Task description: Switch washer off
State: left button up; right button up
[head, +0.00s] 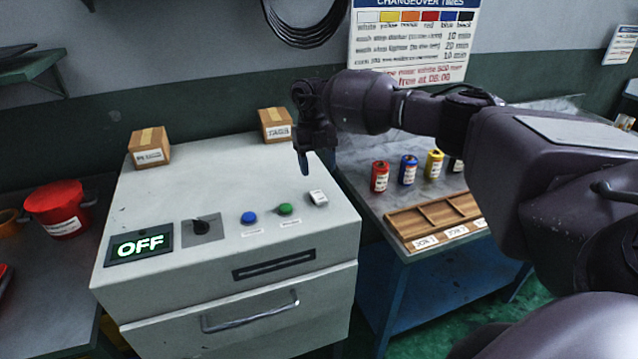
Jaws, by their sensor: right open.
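The washer is a pale grey cabinet (165,205) with controls along its sloped front edge. Its display (140,244) reads "OFF" in lit letters. To the right of it are a black rotary knob (201,227), a blue button (249,218), a green button (285,209) and a small white switch (318,198). My right gripper (304,165) points down above the washer's right side, apart from the controls and a little behind the white switch in the picture. It is open and empty. My left gripper is out of view.
Two cardboard boxes, one at left (149,147) and one labelled "TAGS" (275,125), stand on the washer's back. A side table at right holds several coloured cans and a wooden tray (400,226). A red tub (57,208) stands on the left bench. The washer's middle top is clear.

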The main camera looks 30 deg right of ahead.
jog(key=shift+v, duration=1.6)
